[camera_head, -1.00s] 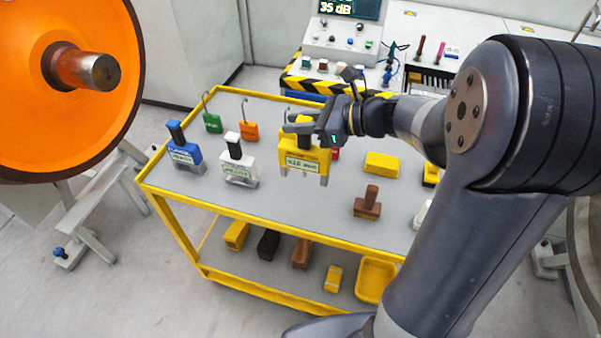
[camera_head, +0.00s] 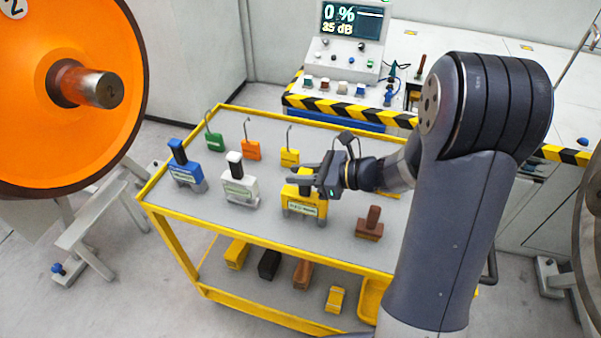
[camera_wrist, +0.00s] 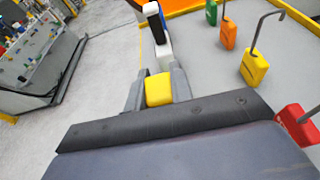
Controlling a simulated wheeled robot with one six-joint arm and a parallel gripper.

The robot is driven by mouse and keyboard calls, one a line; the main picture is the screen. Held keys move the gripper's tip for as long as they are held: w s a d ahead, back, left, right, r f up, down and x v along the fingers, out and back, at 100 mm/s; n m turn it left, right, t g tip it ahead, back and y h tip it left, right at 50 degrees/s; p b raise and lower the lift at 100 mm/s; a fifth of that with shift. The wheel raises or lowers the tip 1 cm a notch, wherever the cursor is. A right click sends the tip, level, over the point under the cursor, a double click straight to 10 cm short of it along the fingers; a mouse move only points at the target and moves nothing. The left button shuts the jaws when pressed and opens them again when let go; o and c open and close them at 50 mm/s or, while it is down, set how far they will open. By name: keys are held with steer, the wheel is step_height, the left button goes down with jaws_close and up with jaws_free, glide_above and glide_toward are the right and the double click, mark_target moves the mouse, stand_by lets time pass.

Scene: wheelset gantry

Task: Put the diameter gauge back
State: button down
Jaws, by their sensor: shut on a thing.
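The yellow gauge (camera_head: 302,204) with a pale label and grey feet is at the right end of a row on the cart's top. My gripper (camera_head: 312,178) is shut on its upper part. In the wrist view the yellow top of the gauge (camera_wrist: 158,89) sits between my two grey fingers (camera_wrist: 157,92). The gauge is upright, with its feet at or just above the cart top; I cannot tell whether they touch. A white gauge (camera_head: 239,187) and a blue gauge (camera_head: 185,171) stand to its left.
The yellow-framed cart (camera_head: 240,232) also bears green (camera_head: 215,142), orange (camera_head: 251,150) and yellow (camera_head: 290,157) hooked blocks behind the gauges. A brown stamp-like block (camera_head: 370,226) stands to the right. An orange wheel (camera_head: 120,140) is at the left. A control console (camera_head: 340,70) stands behind.

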steer(key=c, duration=1.3)
jaws_free()
steer(key=shift+o, duration=0.2)
steer(key=b+v, duration=0.1)
steer(key=v, duration=1.1)
steer(key=p+x, duration=0.1)
steer(key=x, duration=1.1)
steer(key=shift+a, duration=0.1)
steer(key=shift+w+r, duration=0.1)
steer(key=shift+r, duration=0.8)
